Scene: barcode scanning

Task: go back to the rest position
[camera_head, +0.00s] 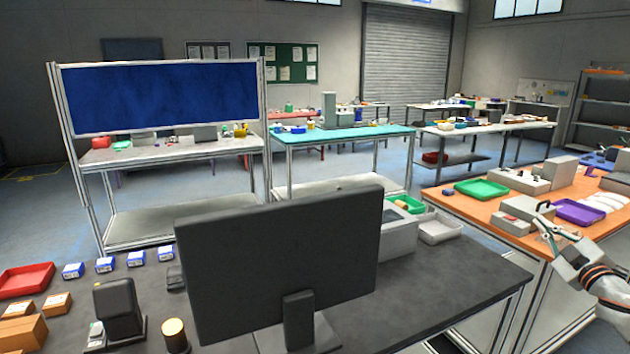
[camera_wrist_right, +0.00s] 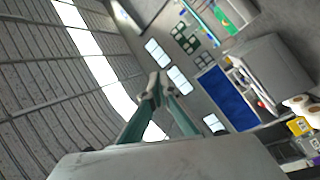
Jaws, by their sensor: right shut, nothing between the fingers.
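My right gripper (camera_head: 549,230) is at the right side of the head view, beside the orange-topped table (camera_head: 470,212). In the right wrist view its fingers (camera_wrist_right: 160,88) come together at the tips with nothing between them. The wrist is tilted, so that view shows the ceiling and far wall. My left gripper does not show in either view.
A dark table (camera_head: 430,290) in front bears a large black monitor (camera_head: 280,250), a scanner stand (camera_head: 118,305), small blue-and-white boxes (camera_head: 105,265), brown boxes (camera_head: 25,332) and a red tray (camera_head: 27,279). The orange-topped table holds a green tray (camera_head: 481,188) and a purple tray (camera_head: 578,211).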

